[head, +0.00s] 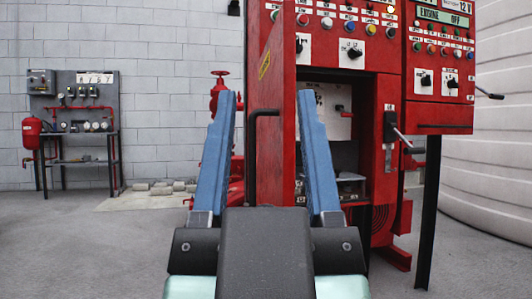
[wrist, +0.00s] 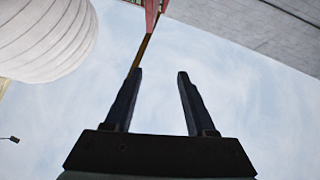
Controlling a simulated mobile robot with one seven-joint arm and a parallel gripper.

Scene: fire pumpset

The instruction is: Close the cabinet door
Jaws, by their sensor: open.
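The red cabinet (head: 392,85) stands right of centre in the head view. Its red door (head: 273,85) stands open toward me, seen at a steep angle, with a yellow sticker high on it. A black bar handle (head: 252,155) is on the door's left side. My gripper (head: 268,95) is open, with its two blue fingers upright in the picture. The door and handle show between the fingers, and I cannot tell whether they touch. The wrist view shows the open fingers (wrist: 160,75) against pale sky, with a narrow red piece beyond the left fingertip.
The opening shows a white panel (head: 335,110) inside. Levers stick out at the cabinet's right. A second red control box (head: 440,75) on black legs adjoins it. A gauge stand (head: 85,125) is far left. A white ribbed tank (head: 490,170) is at right. The left floor is mostly clear.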

